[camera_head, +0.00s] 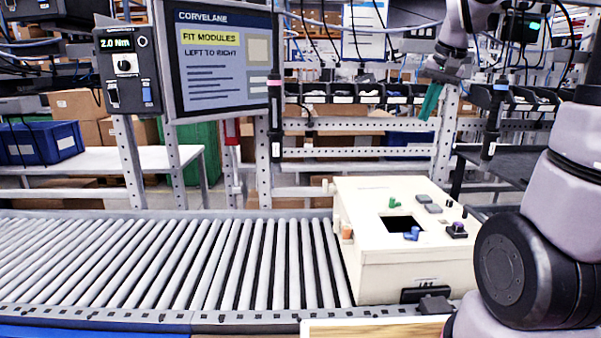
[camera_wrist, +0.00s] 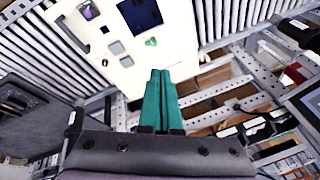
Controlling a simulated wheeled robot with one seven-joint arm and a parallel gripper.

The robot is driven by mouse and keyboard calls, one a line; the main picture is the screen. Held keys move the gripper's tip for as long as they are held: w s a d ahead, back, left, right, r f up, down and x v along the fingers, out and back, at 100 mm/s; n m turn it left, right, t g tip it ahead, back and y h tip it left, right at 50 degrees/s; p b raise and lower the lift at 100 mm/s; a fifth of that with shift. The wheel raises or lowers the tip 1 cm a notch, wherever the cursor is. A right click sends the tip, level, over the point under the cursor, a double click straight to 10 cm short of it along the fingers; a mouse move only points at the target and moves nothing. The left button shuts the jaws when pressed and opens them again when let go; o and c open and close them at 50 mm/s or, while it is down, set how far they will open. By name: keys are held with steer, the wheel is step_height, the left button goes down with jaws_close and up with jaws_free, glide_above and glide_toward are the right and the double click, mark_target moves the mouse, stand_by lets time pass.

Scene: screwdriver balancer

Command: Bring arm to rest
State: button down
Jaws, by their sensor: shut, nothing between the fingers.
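My gripper (camera_head: 431,101) has teal fingers and hangs at the upper right in the head view, above and behind the cream box. In the wrist view my gripper (camera_wrist: 161,76) shows its two teal fingers side by side, shut and empty. The cream box (camera_head: 385,262) sits on the roller conveyor (camera_head: 180,262). Its top has a dark square opening, grey, green and blue small parts. The box also shows in the wrist view (camera_wrist: 95,58), beyond the fingertips and apart from them.
A screen (camera_head: 222,65) and a torque control box (camera_head: 127,70) stand at the upper left. Dark tools hang on both sides of my gripper, one at the right (camera_head: 493,120) and one at the centre (camera_head: 275,115). A metal rail frame (camera_head: 370,125) stands behind the box. The conveyor's left part is clear.

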steer(key=s+a+r+t, duration=0.1)
steer(key=s+a, duration=0.2)
steer(key=s, duration=0.6)
steer(key=s+a+r+t, duration=0.1)
steer(key=s+a+t, duration=0.1)
steer(key=s, duration=0.7)
steer(key=shift+s+a+r+n+y, duration=0.15)
steer(key=shift+s+a+n+y, duration=0.25)
steer(key=shift+a, duration=0.15)
